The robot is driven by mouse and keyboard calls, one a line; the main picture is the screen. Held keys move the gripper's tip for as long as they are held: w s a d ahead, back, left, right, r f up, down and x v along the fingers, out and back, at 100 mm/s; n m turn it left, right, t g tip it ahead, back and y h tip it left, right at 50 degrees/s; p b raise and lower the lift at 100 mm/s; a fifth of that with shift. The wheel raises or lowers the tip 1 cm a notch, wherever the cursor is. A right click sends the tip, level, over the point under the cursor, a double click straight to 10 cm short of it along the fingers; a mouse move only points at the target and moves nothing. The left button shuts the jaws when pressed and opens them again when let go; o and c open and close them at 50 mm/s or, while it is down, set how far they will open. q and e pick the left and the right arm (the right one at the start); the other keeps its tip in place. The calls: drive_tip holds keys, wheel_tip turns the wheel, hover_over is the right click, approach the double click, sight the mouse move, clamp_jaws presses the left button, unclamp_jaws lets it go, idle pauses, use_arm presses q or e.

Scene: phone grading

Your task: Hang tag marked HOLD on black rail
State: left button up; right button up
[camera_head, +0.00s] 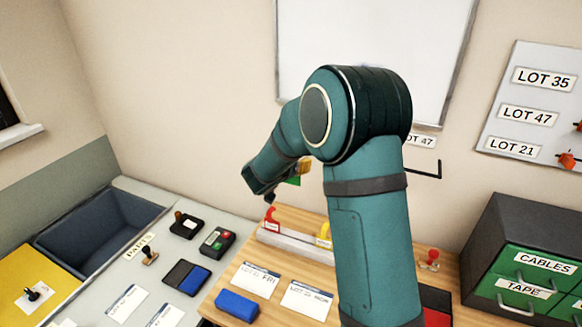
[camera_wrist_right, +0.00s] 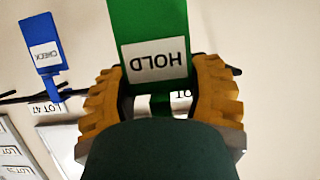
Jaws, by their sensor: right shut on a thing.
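A green tag (camera_wrist_right: 145,22) with a white label reading HOLD is in my right gripper. Its label is upside down in the right wrist view, between the two yellow fingers of the gripper (camera_wrist_right: 160,85). In the head view my right gripper (camera_head: 266,190) is near the wall, with a bit of green (camera_head: 293,181) showing beside it. The black rail (camera_wrist_right: 22,97) runs behind the gripper in the wrist view. Its bent end (camera_head: 425,175) shows right of my arm in the head view; my arm hides the rest. I cannot tell whether the tag touches the rail. My left gripper is out of view.
A blue CHECK tag (camera_wrist_right: 42,45) is at the rail, left of the gripper in the wrist view. A LOT 47 label (camera_wrist_right: 45,110) is near the rail. Below are a wooden board (camera_head: 232,290) with cards, a grey bin (camera_head: 110,212) and a drawer cabinet (camera_head: 490,220).

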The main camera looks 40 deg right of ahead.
drive_tip(key=r+b+x, duration=0.1)
drive_tip(key=b+x, duration=0.1)
drive_tip(key=x, duration=0.5)
drive_tip(key=shift+d+b, duration=0.35)
idle(0.6)
drive_tip(key=shift+w+a, duration=0.1)
drive_tip(key=shift+w, duration=0.1)
drive_tip(key=o, duration=1)
drive_tip(key=shift+f, duration=0.1)
drive_tip(key=shift+a, duration=0.15)
drive_tip(key=v, duration=1.2)
drive_tip(key=shift+s, duration=0.1)
